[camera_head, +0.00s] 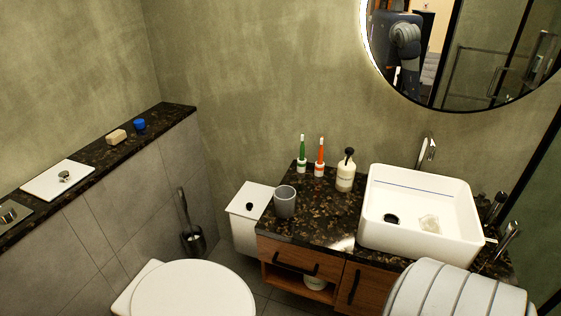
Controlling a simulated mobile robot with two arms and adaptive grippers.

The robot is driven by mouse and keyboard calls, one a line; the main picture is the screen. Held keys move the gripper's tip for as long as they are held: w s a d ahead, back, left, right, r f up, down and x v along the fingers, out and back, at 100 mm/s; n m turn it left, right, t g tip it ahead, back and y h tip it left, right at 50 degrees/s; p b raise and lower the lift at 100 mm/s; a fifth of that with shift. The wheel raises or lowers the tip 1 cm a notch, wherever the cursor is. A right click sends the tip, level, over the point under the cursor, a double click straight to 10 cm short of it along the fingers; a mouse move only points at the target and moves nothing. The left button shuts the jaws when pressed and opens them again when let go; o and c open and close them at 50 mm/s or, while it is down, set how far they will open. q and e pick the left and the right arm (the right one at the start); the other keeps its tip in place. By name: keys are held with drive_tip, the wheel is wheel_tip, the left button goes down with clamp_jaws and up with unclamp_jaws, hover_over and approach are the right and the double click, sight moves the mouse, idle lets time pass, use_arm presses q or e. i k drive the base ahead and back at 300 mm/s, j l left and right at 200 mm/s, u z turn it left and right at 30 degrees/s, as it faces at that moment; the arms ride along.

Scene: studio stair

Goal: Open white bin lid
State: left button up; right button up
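The white bin (246,232) stands on the floor in the corner, between the toilet and the vanity. Its flat white lid (262,190) is down, with a small black knob on top. The vanity hides part of the bin's right side. Two dark, metallic finger shapes at the right of the sink look like my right gripper (503,221). They stand apart with nothing seen between them, far to the right of the bin. My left gripper is not in the picture.
A dark stone counter (318,229) beside the bin holds a grey cup (285,201), two toothbrushes, a soap dispenser (346,172) and a white sink (420,207). A toilet brush (190,232) stands left of the bin. The toilet lid (192,290) is in front.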

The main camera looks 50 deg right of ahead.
sight(251, 199)
drive_tip(key=z, duration=1.3)
drive_tip(key=k+l+u, duration=0.1)
drive_tip(key=l+u, duration=0.25)
